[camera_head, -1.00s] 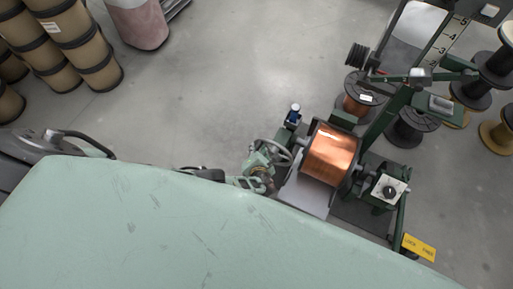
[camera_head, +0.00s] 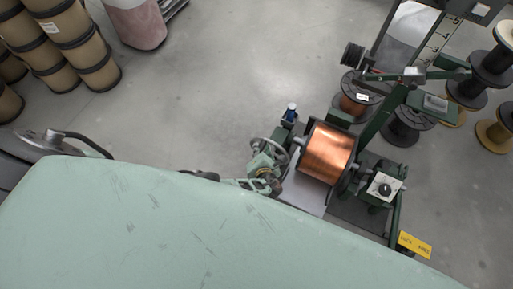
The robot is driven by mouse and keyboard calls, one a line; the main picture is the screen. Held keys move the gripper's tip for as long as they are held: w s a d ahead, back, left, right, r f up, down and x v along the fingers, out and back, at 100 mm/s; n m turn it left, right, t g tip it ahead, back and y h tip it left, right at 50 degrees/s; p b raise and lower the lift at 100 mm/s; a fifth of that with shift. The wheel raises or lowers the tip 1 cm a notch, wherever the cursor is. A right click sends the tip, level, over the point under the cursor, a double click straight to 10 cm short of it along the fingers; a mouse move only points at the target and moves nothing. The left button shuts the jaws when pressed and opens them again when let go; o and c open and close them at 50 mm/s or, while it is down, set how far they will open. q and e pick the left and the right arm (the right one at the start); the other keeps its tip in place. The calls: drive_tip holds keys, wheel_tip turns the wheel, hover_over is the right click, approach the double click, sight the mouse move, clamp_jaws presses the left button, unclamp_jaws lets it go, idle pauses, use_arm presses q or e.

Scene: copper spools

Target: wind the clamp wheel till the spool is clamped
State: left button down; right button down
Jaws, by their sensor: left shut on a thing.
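The copper spool (camera_head: 327,153) sits in the green winding machine at the right of centre, between its two side supports. The grey clamp wheel (camera_head: 270,149) stands at the spool's left side. My left gripper (camera_head: 270,176) is at the near lower part of the wheel and is shut on it; its fingertips are small and partly hidden by the arm. My right gripper is not in view.
My own pale green body fills the lower part of the view. Dark-flanged spools (camera_head: 405,122) stand on the floor behind the machine. Brown drums (camera_head: 62,45) stand at the upper left. A yellow lock sign (camera_head: 415,244) hangs at the lower right. The floor between is clear.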

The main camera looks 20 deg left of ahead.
use_arm(q)
drive_tip(key=shift+w+d+r, duration=0.15)
drive_tip(key=shift+w+d, duration=0.05)
drive_tip(key=shift+d, duration=0.4)
drive_tip(key=shift+w+d+r, duration=0.15)
drive_tip(key=shift+d, duration=0.8)
idle(1.7)
drive_tip(key=c, duration=2)
unclamp_jaws()
drive_tip(key=o, duration=0.4)
drive_tip(key=shift+w+f, duration=0.1)
drive_tip(key=shift+f, duration=0.05)
drive_tip(key=shift+o, duration=0.2)
drive_tip(key=shift+a, duration=0.1)
drive_tip(key=shift+s+a, duration=0.2)
drive_tip(key=shift+s, duration=0.05)
drive_tip(key=shift+s, duration=0.1)
